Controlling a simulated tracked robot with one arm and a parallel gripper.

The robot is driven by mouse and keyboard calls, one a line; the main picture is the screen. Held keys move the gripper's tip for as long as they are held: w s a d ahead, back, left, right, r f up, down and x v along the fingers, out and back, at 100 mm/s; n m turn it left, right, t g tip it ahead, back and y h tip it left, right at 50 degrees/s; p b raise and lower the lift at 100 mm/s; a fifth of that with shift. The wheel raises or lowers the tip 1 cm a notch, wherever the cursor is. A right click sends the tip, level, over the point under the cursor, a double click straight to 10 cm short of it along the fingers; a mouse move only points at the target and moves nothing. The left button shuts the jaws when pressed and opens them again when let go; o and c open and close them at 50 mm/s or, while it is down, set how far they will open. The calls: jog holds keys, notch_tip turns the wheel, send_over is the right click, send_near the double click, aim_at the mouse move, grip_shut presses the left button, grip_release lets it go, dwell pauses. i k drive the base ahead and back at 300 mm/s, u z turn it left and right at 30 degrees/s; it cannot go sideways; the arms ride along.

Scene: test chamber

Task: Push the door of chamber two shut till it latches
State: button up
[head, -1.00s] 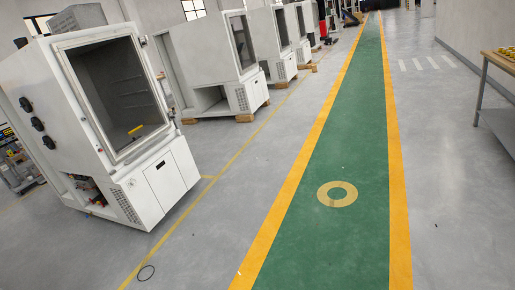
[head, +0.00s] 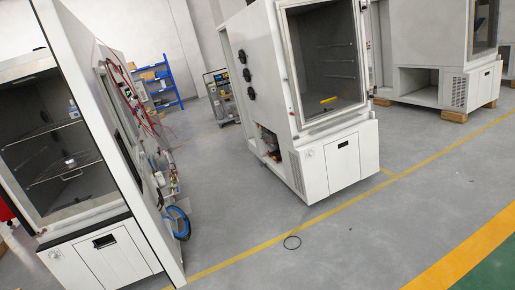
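No number shows on any chamber, so I cannot tell which is chamber two. A white chamber (head: 262,95) stands at the centre with three black knobs on its left side. Its framed front (head: 299,75) shows a dark interior with a yellow strip; I cannot tell whether this door is fully shut or ajar. A nearer chamber (head: 84,222) at the left shows its shelves and a bottle inside. A tall white panel (head: 112,165) stands along its right side; I cannot tell if that is a door. My gripper is not in view.
More chambers (head: 421,45) stand at the right on wooden blocks. A blue hose (head: 180,224) hangs beside the left chamber. A cart (head: 221,97) and blue shelf (head: 163,82) stand behind. Grey floor (head: 350,255) in front is clear.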

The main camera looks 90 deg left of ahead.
aim_at(75, 50)
jog(key=u, duration=1.05)
jog(key=i, duration=0.1)
jog(key=u, duration=2.4)
jog(key=i, duration=1)
jog(key=z, duration=1.1)
jog(key=k, duration=0.4)
jog(key=u, duration=0.4)
